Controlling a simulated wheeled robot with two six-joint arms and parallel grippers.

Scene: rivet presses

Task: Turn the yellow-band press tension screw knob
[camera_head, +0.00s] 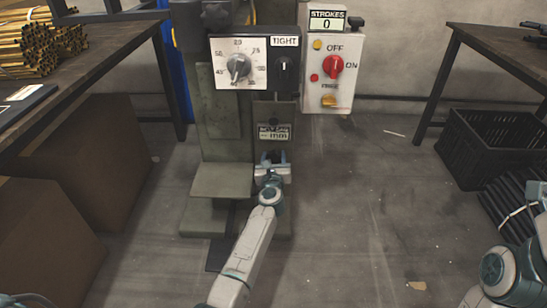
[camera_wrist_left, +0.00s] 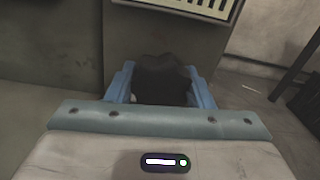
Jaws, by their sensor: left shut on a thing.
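The grey-green press (camera_head: 222,120) stands in the middle of the head view. No yellow band shows clearly on it. Low on its front, below a small label plate (camera_head: 274,132), is a dark knob, mostly hidden by my gripper. My left gripper (camera_head: 272,162) reaches it from the front and is shut on it. In the left wrist view the dark, lobed knob (camera_wrist_left: 162,72) sits between the blue fingers of the left gripper (camera_wrist_left: 161,88). My right arm shows at the lower right, but its gripper is out of view.
Above are a dial panel (camera_head: 238,68), a TIGHT switch (camera_head: 285,72) and a control box (camera_head: 333,75) with a red switch; its STROKES counter reads 0. Tables stand left and right. A black crate (camera_head: 490,140) is at right. Floor right of the press is mostly clear.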

